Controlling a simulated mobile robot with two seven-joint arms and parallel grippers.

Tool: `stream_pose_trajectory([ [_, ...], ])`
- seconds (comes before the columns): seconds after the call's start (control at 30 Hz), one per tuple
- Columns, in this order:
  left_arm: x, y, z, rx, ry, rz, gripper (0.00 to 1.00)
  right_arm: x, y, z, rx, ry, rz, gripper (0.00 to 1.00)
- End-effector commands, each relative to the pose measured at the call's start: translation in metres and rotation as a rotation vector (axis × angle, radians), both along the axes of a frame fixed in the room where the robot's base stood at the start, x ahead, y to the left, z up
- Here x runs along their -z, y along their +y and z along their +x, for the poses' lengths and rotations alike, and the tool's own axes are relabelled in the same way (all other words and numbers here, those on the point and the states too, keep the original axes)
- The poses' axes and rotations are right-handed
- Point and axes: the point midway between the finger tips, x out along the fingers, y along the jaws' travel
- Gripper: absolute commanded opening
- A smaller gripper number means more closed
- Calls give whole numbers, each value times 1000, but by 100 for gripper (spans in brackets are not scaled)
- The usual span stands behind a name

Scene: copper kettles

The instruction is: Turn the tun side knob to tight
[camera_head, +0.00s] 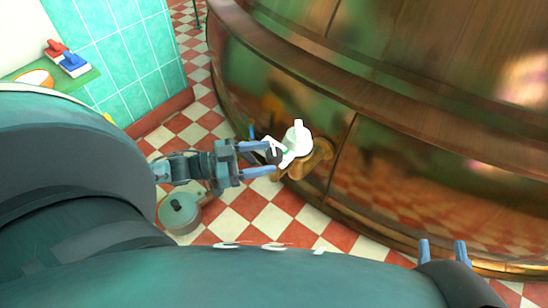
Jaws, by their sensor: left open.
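The large copper tun (400,130) fills the right side of the head view. Low on its left side is a brass fitting (318,160) with a white part (297,138) and a small pale plate. A dark round knob (274,153) sits in front of this fitting. My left gripper (266,158) is open, pointing right, with its two blue fingertips on either side of the dark knob. I cannot tell whether they touch it. My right gripper (442,246) shows only its two blue fingers at the bottom right, apart and empty.
A grey-green lidded pot (181,212) stands on the red and white checkered floor (236,222) below my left gripper. A green shelf (80,82) at upper left holds a red and a blue item and a bowl (34,79). A teal tiled wall (125,50) stands behind.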

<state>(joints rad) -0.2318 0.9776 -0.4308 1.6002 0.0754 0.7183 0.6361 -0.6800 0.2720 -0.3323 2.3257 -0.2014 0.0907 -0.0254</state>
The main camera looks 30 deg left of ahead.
Motion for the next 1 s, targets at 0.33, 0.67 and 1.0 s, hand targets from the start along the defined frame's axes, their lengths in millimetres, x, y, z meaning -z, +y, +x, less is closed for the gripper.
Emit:
stream_pose_trajectory([
  [0.33,0,-23,23,0,-1,1,58,0,2,0,-9,-15,19,36],
  [0.67,0,-23,23,0,1,1,52,0,2,0,-10,-14,21,36],
  [1.0,0,-23,23,0,1,1,24,0,2,0,-10,-13,20,36],
])
